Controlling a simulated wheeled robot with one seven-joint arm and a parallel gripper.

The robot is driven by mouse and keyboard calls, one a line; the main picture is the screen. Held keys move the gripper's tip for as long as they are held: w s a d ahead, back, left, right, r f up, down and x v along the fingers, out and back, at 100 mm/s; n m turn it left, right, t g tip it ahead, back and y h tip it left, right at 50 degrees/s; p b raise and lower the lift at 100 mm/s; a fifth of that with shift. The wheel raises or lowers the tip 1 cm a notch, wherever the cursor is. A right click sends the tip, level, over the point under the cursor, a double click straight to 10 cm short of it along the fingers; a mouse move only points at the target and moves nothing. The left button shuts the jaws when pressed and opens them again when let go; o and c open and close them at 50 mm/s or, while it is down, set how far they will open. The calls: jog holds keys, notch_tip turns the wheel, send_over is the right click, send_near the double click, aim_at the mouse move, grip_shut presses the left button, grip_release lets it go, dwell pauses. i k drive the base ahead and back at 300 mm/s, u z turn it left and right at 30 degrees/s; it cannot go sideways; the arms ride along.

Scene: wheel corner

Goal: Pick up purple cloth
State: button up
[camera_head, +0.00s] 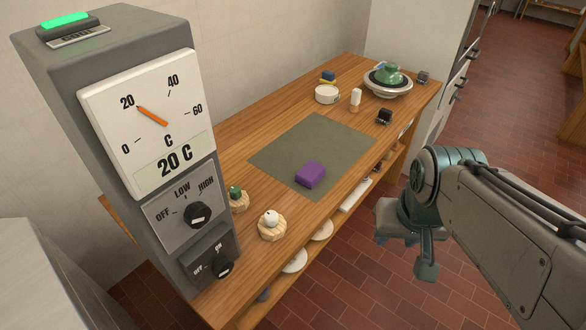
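The purple cloth (311,175) looks like a small folded block. It lies on the front part of a grey-green mat (292,146) on the wooden table (222,158). My gripper (405,258) is at the right, over the red tiled floor beyond the table's front edge. It points down and is apart from the cloth. One finger hangs clearly into view; the gap between the fingers is hard to make out. Nothing is seen held in it.
A grey control cabinet (130,60) with a dial stands at the left. Small wooden stands (271,230) sit near it. A white bowl (327,94), a white shaker (356,97) and a green-lidded dish (388,80) stand at the back. Lower shelves hold plates (294,262).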

aim_at(313, 172)
jog(key=u, duration=0.4)
jog(key=k, duration=0.85)
jog(key=z, duration=0.45)
jog(key=i, duration=0.7)
jog(key=z, duration=0.55)
jog(key=i, duration=0.7)
jog(key=u, duration=0.8)
jog(key=i, duration=0.55)
jog(key=u, duration=0.5)
